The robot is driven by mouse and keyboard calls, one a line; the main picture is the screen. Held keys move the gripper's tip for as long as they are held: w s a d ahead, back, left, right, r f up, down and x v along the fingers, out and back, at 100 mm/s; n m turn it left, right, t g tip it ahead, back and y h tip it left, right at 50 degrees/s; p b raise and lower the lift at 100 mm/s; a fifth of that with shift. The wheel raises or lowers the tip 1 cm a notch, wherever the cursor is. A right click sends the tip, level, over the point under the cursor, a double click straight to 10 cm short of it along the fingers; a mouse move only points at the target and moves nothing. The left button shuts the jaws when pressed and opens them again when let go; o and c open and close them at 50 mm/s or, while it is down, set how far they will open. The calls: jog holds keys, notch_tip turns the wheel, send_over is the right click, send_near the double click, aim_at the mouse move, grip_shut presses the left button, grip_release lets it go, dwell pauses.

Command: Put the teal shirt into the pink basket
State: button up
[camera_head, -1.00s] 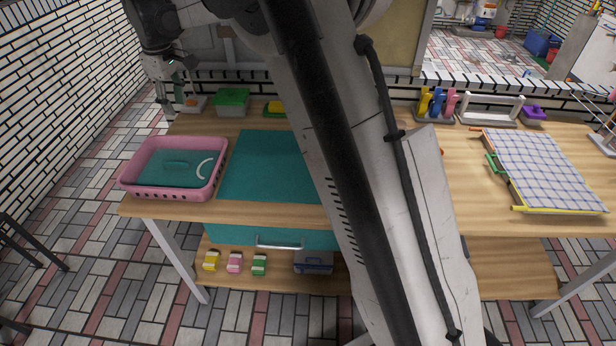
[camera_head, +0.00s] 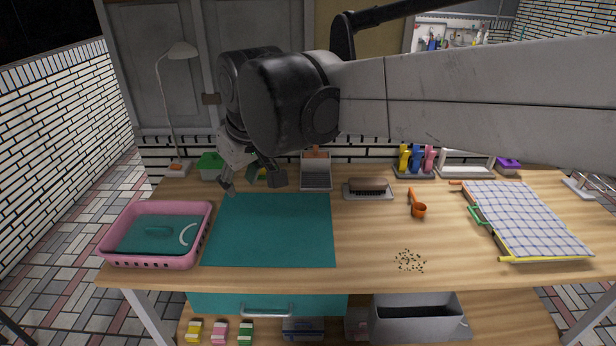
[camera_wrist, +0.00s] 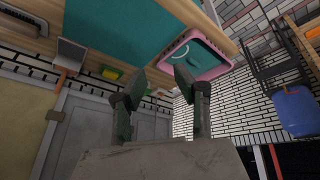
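The teal shirt (camera_head: 150,234) lies folded inside the pink basket (camera_head: 152,261), with a white curved piece on its right part. The basket stands at the left end of the table, beside a flat teal mat (camera_head: 270,230). In the wrist view, the shirt (camera_wrist: 178,52) and basket (camera_wrist: 213,70) show beyond the fingers. My gripper (camera_head: 252,186) is above the back left part of the table, near the mat's far edge and apart from the basket. Its two fingers (camera_wrist: 162,80) are spread with nothing between them.
A lamp (camera_head: 180,52) stands at the back left, near a green box (camera_head: 209,166). A brush (camera_head: 368,188), an orange scoop (camera_head: 417,206) and scattered dark bits (camera_head: 409,261) lie right of the mat. A checked cloth on a rack (camera_head: 525,220) stands at the right.

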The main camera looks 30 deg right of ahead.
jog(key=s+d+f+m+t, duration=0.1)
jog(key=s+d+f, duration=0.1)
jog(key=s, duration=0.5)
jog(key=s+d+f+m+t, duration=0.1)
jog(key=s+d+f+m, duration=0.1)
jog(key=s+f, duration=0.3)
jog(key=shift+s+f, duration=0.2)
jog(key=shift+s, duration=0.75)
dwell(0.8)
